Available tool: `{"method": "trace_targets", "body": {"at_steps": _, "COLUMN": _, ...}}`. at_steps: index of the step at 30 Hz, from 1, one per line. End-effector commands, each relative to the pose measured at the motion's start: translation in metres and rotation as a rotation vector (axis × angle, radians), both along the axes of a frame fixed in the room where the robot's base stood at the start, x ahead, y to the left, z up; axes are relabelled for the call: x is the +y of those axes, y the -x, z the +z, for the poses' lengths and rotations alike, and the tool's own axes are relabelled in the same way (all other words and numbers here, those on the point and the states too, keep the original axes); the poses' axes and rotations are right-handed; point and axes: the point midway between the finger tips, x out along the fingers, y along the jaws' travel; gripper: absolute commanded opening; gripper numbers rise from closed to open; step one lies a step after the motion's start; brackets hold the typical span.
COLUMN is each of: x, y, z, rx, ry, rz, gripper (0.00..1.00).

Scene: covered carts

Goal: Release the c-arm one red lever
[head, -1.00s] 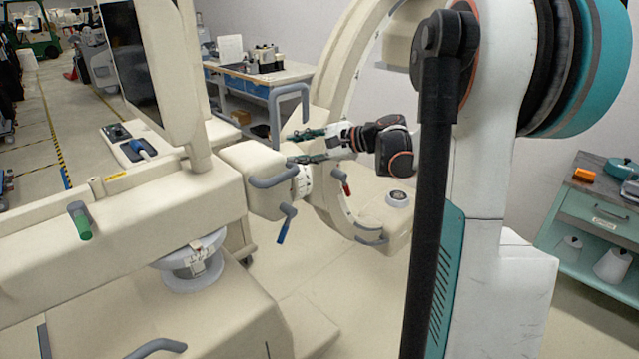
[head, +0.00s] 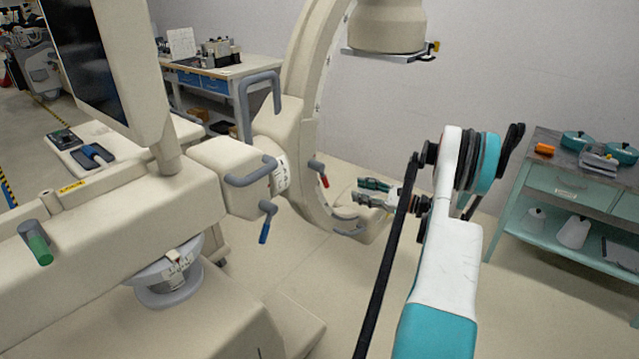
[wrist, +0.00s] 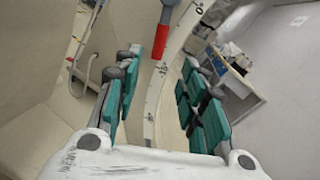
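The red lever (head: 322,175) is a short grey lever with a red tip on the side of the cream C-arm (head: 308,125). In the wrist view the red lever (wrist: 147,50) is at the top centre, beyond my fingertips and between their lines, in front of the C-arm's marked scale. My gripper (head: 367,191) is right of the lever in the head view, apart from it. In the wrist view its two teal-padded fingers are spread wide, with nothing between them. A blue-tipped lever (head: 265,228) and a green-tipped lever (head: 38,245) are on the same machine.
A workbench (head: 215,75) stands behind the C-arm. A teal cart (head: 560,190) with pots and an orange block stands at the right. The C-arm's detector head (head: 388,28) hangs above my gripper. Clear floor lies between the C-arm and the cart.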

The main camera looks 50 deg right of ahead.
Motion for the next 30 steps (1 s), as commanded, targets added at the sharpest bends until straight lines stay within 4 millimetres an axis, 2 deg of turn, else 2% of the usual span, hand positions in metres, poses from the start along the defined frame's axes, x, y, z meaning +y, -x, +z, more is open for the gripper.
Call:
{"method": "trace_targets", "body": {"at_steps": 5, "x": 0.005, "y": -0.014, "z": -0.003, "rx": 0.0, "ry": -0.003, "rz": 0.004, "gripper": 0.38}}
{"method": "trace_targets", "body": {"at_steps": 21, "x": 0.034, "y": -0.108, "z": -0.003, "rx": 0.0, "ry": -0.002, "rz": 0.003, "gripper": 0.38}}
{"method": "trace_targets", "body": {"at_steps": 24, "x": 0.037, "y": -0.119, "z": -0.003, "rx": 0.0, "ry": -0.002, "rz": 0.001, "gripper": 0.38}}
{"method": "trace_targets", "body": {"at_steps": 30, "x": 0.041, "y": -0.13, "z": -0.002, "rx": 0.0, "ry": -0.002, "rz": 0.001, "gripper": 0.38}}
